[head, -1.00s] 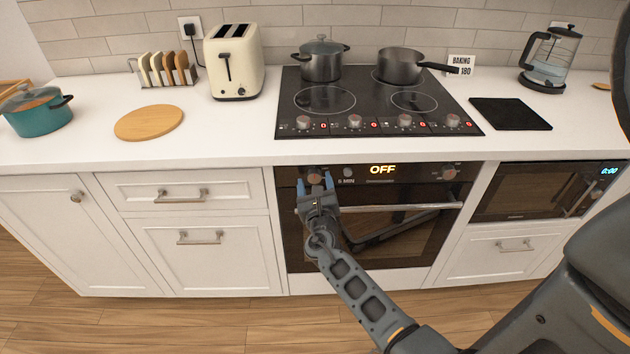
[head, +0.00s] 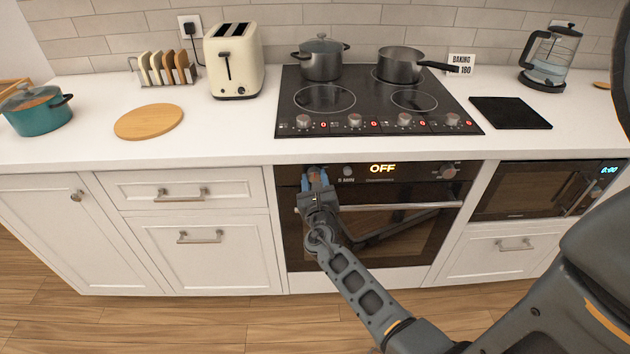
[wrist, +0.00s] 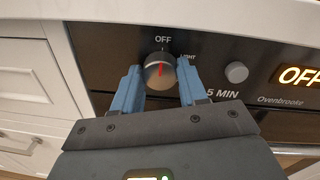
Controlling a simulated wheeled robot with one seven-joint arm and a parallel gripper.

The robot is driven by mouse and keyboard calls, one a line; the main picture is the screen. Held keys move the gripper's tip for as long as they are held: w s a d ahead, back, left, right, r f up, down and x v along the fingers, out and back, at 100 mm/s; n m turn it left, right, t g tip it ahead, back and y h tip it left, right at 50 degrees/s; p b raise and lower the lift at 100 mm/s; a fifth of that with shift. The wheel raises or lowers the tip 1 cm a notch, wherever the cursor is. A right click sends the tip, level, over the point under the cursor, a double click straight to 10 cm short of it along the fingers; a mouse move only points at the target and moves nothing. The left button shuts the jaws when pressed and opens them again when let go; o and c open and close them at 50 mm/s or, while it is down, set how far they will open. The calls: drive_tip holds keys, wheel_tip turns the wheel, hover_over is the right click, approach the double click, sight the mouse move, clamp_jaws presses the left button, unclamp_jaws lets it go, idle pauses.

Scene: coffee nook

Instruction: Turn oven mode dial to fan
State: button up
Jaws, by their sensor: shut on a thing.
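The oven's left dial (wrist: 160,73) is a round metallic knob with a red pointer line. In the wrist view "OFF" is printed above it and "LIGHT" to its upper right; the pointer aims up, at about OFF. My gripper (wrist: 160,82) is shut on this dial, with one blue finger on each side. In the head view my gripper (head: 315,177) is at the left end of the oven's control panel and mostly hides the dial. The oven display (head: 382,169) reads OFF. The fan mark is not visible.
A small round button (wrist: 236,72) marked 5 MIN sits right of the dial. A second knob (head: 448,172) is at the panel's right. The oven handle (head: 400,206) runs below, and the white counter edge (head: 230,158) overhangs above.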

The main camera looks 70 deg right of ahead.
drive_tip(key=shift+f+m+b, duration=0.1)
drive_tip(key=shift+m+b, duration=0.2)
drive_tip(key=shift+b, duration=0.1)
drive_tip(key=m+b, duration=0.3)
drive_tip(key=shift+f+m+b, duration=0.15)
drive_tip(key=shift+m+b, duration=0.25)
drive_tip(key=m+b, duration=0.7)
drive_tip(key=shift+f+h, duration=0.1)
drive_tip(key=shift+h, duration=0.3)
drive_tip(key=m+b, duration=0.3)
drive_tip(key=m, duration=0.1)
drive_tip(key=shift+g, duration=0.3)
drive_tip(key=m+b, duration=0.4)
drive_tip(key=shift+f, duration=0.1)
drive_tip(key=m+b, duration=0.2)
drive_tip(key=m, duration=0.1)
drive_tip(key=shift+g+b, duration=0.3)
drive_tip(key=shift+m+b, duration=0.7)
drive_tip(key=shift+m, duration=0.4)
